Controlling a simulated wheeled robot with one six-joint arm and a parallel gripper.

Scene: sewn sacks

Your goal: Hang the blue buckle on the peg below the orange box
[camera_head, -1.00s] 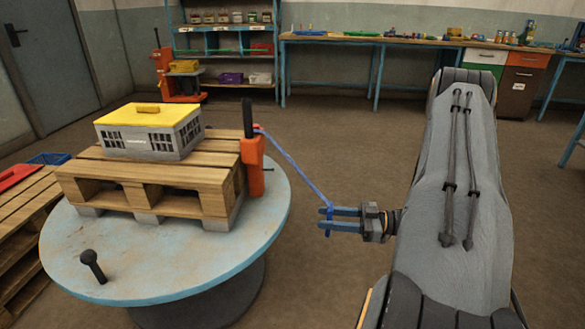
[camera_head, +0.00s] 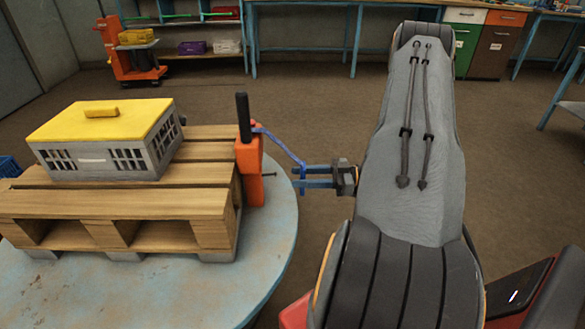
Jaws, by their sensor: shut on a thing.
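The orange box (camera_head: 248,165) with a black upright handle is fixed at the right end of the wooden pallet. A blue strap (camera_head: 281,140) runs from its upper part to the blue buckle (camera_head: 302,173). My gripper (camera_head: 300,177) is shut on the buckle, to the right of the orange box and apart from it. The fingers point left and partly hide the buckle. A small dark peg (camera_head: 269,175) sticks out to the right at the lower part of the orange box, between it and my fingertips. The buckle and peg look apart; their difference in depth is unclear.
The wooden pallet (camera_head: 120,205) stands on a round, pale blue table (camera_head: 270,240). A grey crate with a yellow lid (camera_head: 100,122) sits on the pallet. Open floor lies right of the table. A blue workbench (camera_head: 350,5) stands at the back.

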